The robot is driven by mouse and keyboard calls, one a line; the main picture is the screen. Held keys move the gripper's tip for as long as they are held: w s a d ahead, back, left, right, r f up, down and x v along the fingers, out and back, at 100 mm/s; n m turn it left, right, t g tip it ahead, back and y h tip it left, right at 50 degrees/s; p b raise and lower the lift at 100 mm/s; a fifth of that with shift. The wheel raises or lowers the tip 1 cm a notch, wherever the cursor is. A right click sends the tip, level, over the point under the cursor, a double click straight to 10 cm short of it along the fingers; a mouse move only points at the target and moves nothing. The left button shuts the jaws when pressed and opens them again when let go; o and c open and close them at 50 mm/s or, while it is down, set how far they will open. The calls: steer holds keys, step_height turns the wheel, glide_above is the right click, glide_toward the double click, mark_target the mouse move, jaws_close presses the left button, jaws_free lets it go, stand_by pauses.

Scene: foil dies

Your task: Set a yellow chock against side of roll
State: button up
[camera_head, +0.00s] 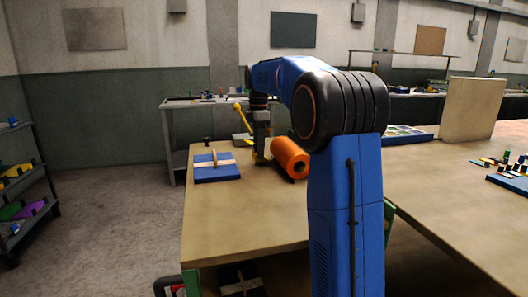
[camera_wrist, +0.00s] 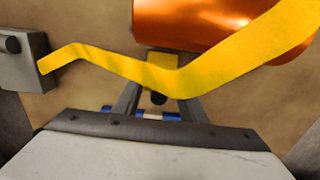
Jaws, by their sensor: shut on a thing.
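The orange roll (camera_head: 289,157) lies on its side on the wooden table. Its shiny curved side fills the top right of the wrist view (camera_wrist: 215,22). My gripper (camera_head: 261,154) is low over the table just left of the roll. In the wrist view its fingers (camera_wrist: 160,98) are shut on a small yellow chock (camera_wrist: 162,62), which shows just below the roll's lower edge. A bent yellow band crosses in front and hides part of the chock. I cannot tell whether the chock touches the roll or the table.
A blue board (camera_head: 205,176) with a pale strip and upright peg lies left of the gripper. The table front (camera_head: 245,220) is bare. A second table (camera_head: 450,180) on the right holds small coloured pieces and an upright tan panel (camera_head: 470,108). A shelf (camera_head: 25,190) stands at far left.

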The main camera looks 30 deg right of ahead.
steer(key=shift+s+d, duration=0.25)
steer(key=shift+d, duration=0.6)
steer(key=shift+d+f, duration=0.1)
steer(key=shift+f, duration=0.5)
steer(key=shift+f, duration=0.1)
steer(key=o, duration=1.1)
steer(key=shift+r, duration=6.15)
